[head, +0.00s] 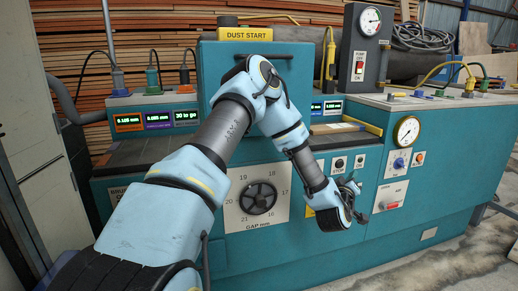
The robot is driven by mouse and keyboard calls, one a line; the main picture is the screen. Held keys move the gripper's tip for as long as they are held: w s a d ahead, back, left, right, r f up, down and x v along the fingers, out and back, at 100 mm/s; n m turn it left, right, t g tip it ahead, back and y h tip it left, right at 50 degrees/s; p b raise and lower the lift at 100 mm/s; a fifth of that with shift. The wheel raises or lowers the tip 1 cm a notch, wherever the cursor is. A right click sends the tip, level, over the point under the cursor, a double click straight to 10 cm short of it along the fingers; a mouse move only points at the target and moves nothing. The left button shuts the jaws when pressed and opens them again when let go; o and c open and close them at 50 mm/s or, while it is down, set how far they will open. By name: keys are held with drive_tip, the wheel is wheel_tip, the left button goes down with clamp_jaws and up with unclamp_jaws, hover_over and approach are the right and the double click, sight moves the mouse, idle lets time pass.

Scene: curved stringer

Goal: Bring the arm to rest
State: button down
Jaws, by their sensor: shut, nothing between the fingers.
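My arm reaches up from the bottom left of the head view, bends at an elbow in front of the teal machine (240,85), and its forearm slopes down to the right. My gripper (355,190) is at the forearm's end, small in the picture and partly hidden by the wrist. It is shut and empty, in front of the machine's front panel. The gap handwheel (258,199) on its numbered plate is to the left of the gripper. The stop and go buttons (349,163) are just above the gripper.
A pressure gauge (406,131) and a blue knob (398,162) are right of the gripper. A grey pump switch box (364,55) stands on top. Plugged cables (152,78) rise at the left. A pale cabinet (40,150) stands at far left. Floor (450,262) is open at lower right.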

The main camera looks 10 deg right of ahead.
drive_tip(key=a+m+g+y, duration=0.5)
drive_tip(key=a+g+y, duration=0.15)
drive_tip(key=a, duration=1.65)
drive_tip(key=s+a+r+n+g+y+p, duration=0.1)
drive_tip(key=s+a+r+g+y, duration=0.15)
drive_tip(key=s+a, duration=0.7)
drive_tip(key=s+a+r+n+g+y, duration=0.15)
drive_tip(key=s+a+g, duration=0.25)
drive_tip(key=s+a, duration=0.6)
wheel_tip(320, 180, up, 17)
drive_tip(key=w+p, duration=0.1)
drive_tip(key=p, duration=1.6)
drive_tip(key=shift+w+a+r, duration=0.15)
drive_tip(key=shift+w+a, duration=0.25)
drive_tip(key=shift+a, duration=0.05)
drive_tip(key=shift+m, duration=0.25)
